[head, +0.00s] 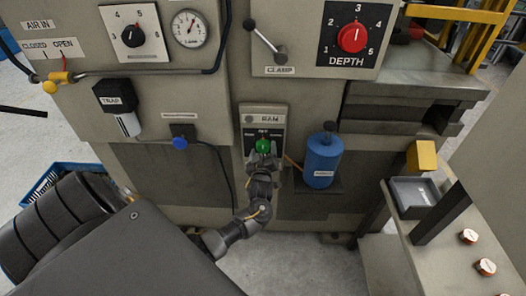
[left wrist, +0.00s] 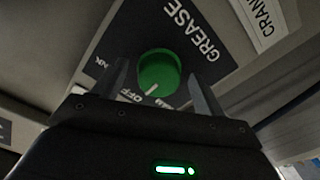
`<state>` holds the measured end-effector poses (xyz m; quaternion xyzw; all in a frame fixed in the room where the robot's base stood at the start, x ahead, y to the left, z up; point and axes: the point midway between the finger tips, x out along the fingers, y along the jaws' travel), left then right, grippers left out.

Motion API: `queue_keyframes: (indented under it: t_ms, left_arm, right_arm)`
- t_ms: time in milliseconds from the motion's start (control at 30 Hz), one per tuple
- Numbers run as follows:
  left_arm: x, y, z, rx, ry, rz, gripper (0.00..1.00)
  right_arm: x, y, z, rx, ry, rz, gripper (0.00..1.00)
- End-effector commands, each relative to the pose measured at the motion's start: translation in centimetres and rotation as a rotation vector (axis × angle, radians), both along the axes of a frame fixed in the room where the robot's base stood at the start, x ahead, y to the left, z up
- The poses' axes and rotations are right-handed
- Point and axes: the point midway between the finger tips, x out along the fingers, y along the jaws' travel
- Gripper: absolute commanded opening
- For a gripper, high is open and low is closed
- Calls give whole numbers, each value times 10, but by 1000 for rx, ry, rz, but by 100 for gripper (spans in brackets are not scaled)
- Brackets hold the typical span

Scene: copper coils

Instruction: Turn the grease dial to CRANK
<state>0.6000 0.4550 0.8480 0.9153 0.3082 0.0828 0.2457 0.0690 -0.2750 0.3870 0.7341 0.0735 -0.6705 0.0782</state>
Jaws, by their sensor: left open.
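The green grease dial (head: 263,146) is on a dark plate low on the machine front. In the left wrist view the dial (left wrist: 158,70) has a white mark pointing down-left, towards OFF. The word GREASE (left wrist: 190,30) is printed beside it. Letters "NK" (left wrist: 98,62) show at the left, partly hidden by a finger. My left gripper (head: 262,165) is at the dial. In the left wrist view the open gripper (left wrist: 162,80) has one finger on each side of the dial, with visible gaps. My right gripper is not in view.
A blue cylinder (head: 323,158) stands close right of the dial, and a blue knob (head: 180,142) sits left of it. A white CRANK label (left wrist: 262,18) is at the right in the left wrist view. The red DEPTH dial (head: 353,37) and clamp lever (head: 266,40) are above.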

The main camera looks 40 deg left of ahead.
Motion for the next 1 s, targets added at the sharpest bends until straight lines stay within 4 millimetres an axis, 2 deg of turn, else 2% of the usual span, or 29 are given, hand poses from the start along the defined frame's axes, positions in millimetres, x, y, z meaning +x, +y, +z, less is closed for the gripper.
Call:
queue_keyframes:
  t_ms: [133,467,767,1000]
  left_arm:
    - [0,0,0,0,0,0,71]
    - [0,0,0,0,1,-1,28]
    - [-1,0,0,29,24,1,28]
    - [-1,0,0,141,110,1,28]
  right_arm:
    - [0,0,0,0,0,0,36]
    - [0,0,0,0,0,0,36]
    - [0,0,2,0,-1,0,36]
    - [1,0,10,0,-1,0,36]
